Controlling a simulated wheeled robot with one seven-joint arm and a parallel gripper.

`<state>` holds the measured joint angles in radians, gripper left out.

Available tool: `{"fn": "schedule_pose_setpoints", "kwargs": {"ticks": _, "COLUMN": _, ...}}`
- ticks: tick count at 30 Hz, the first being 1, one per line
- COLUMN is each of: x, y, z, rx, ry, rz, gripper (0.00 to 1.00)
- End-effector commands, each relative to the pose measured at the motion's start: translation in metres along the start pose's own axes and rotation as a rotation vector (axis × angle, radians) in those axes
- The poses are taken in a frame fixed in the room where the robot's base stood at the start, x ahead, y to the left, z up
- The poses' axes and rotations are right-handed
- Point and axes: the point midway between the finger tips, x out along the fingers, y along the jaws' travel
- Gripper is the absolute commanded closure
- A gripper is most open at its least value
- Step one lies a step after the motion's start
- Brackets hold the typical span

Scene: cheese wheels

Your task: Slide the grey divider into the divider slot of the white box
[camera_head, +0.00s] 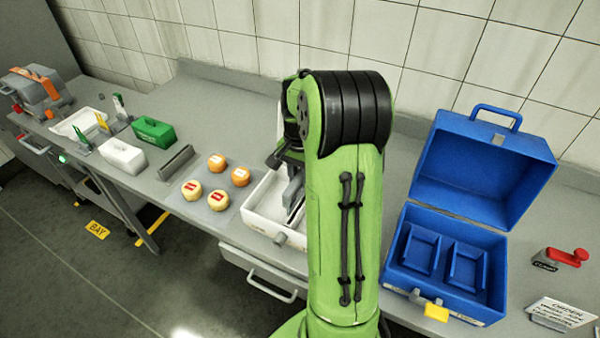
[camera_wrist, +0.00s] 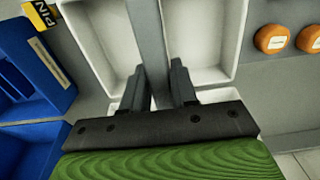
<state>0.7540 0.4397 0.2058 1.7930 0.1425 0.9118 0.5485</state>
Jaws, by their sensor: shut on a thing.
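The white box (camera_head: 262,232) stands on the counter at centre, partly hidden behind my green arm. The white box also fills the upper middle of the wrist view (camera_wrist: 95,38), with a white compartment showing on each side. The grey divider (camera_head: 293,188) is a thin upright plate over the box's middle; in the wrist view the divider (camera_wrist: 147,35) runs between the two compartments. My gripper (camera_wrist: 157,85) is shut on its near end. The divider slot is hidden, and I cannot tell whether the divider's lower edge is in it.
Orange-topped and pale cheese wheels (camera_head: 217,162) sit on a grey mat left of the box. A grey holder (camera_head: 176,162), a green block (camera_head: 153,131) and a white block (camera_head: 122,155) stand further left. An open blue case (camera_head: 400,272) stands right of my arm.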

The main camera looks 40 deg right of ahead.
Motion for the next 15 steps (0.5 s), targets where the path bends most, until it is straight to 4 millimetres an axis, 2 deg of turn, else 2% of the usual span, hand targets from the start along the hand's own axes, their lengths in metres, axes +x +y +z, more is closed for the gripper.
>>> {"fn": "schedule_pose_setpoints", "kwargs": {"ticks": 1, "x": 0.0105, "y": -0.0001, "z": 0.0000, "rx": 0.000, "ry": 0.000, "rz": 0.000, "gripper": 1.00}}
{"fn": "schedule_pose_setpoints", "kwargs": {"ticks": 4, "x": 0.0181, "y": -0.0001, "z": 0.0001, "rx": -0.001, "ry": 0.000, "rz": 0.000, "gripper": 1.00}}
{"fn": "schedule_pose_setpoints", "kwargs": {"ticks": 15, "x": 0.0187, "y": -0.0002, "z": 0.0001, "rx": 0.000, "ry": 0.000, "rz": -0.001, "gripper": 1.00}}
